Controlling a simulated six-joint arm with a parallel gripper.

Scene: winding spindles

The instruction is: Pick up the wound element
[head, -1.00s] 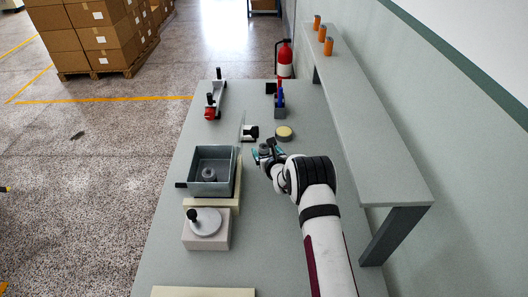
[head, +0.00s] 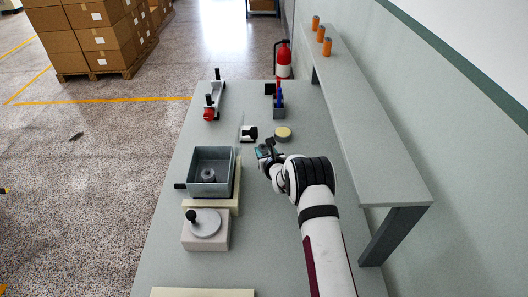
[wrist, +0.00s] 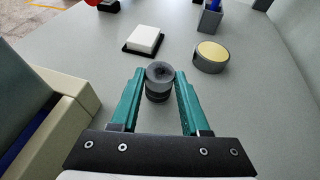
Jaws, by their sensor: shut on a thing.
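The wound element is a short dark grey cylinder (wrist: 159,73) with a hollow in its top and a ridged, darker lower part. It stands upright between the teal fingers of my gripper (wrist: 160,84) in the wrist view. Both fingertips touch its sides, so the gripper is shut on it. In the head view my gripper (head: 264,152) is low over the bench, right of the grey tray, and mostly hides the element. I cannot tell whether its base touches the bench.
The grey tray (head: 228,157) at left holds a similar grey ring-like piece (head: 208,175). A box with a crank disc (head: 205,222) is in front of it. A round yellow-topped pad (head: 283,132) and a white-topped block (wrist: 146,39) lie beyond. A raised shelf (head: 370,120) runs along the right.

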